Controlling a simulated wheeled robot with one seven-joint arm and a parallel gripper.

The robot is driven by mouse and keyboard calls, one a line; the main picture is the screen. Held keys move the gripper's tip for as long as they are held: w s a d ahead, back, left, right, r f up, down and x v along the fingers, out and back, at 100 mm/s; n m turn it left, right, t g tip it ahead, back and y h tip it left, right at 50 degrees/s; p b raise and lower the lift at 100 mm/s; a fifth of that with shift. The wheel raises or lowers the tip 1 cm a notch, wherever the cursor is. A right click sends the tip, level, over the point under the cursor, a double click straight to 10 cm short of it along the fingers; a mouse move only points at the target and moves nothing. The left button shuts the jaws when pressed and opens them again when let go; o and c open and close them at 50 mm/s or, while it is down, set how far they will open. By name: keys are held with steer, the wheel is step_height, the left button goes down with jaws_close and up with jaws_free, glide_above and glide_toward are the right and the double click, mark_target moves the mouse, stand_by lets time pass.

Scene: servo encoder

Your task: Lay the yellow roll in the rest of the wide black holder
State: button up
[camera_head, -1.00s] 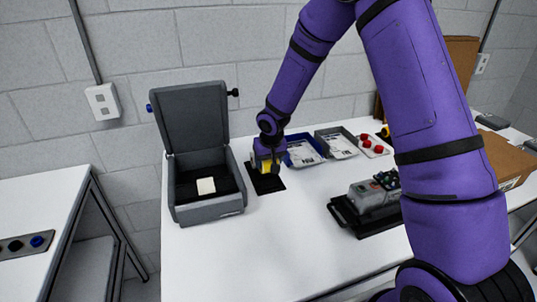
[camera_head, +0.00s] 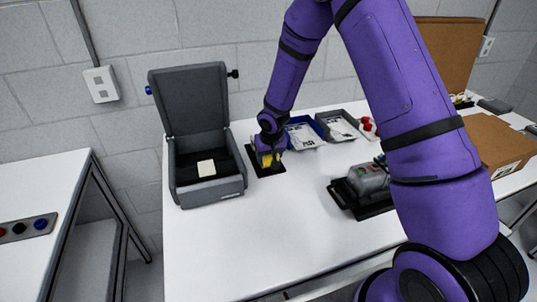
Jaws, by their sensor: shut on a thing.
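My gripper (camera_head: 269,156) is at the back of the white table, pointing down and shut on the yellow roll (camera_head: 267,158). The roll shows only as small yellow patches between and beside the fingers. Directly below it is a flat black piece (camera_head: 266,171), which may be the wide black holder; its rest is hidden by my gripper. I cannot tell whether the roll touches the black piece or hangs just above it.
A grey case (camera_head: 209,190) with its lid up stands just left, holding a pale square block (camera_head: 206,168). A blue tray (camera_head: 305,133) and grey tray (camera_head: 338,127) are close right. A grey device (camera_head: 369,180) sits on a black base. The front-left table is clear.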

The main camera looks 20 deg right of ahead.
stand_by(0.4)
steer(key=o, duration=1)
steer(key=shift+o, duration=0.2)
steer(key=v, duration=1.1)
steer(key=s+d+r+t+h, duration=0.1)
steer(key=s+d+r, duration=0.2)
steer(key=s+r, duration=0.5)
steer(key=s+d+r, duration=0.2)
steer(key=s+r, duration=0.2)
steer(key=r, duration=0.7)
steer(key=s+d+r, duration=0.1)
steer(key=s+r, duration=0.3)
steer(key=s, duration=0.7)
steer(key=s+d+r+t+y, duration=0.1)
steer(key=s+r, duration=0.3)
steer(key=s, duration=0.7)
steer(key=shift+s, duration=0.2)
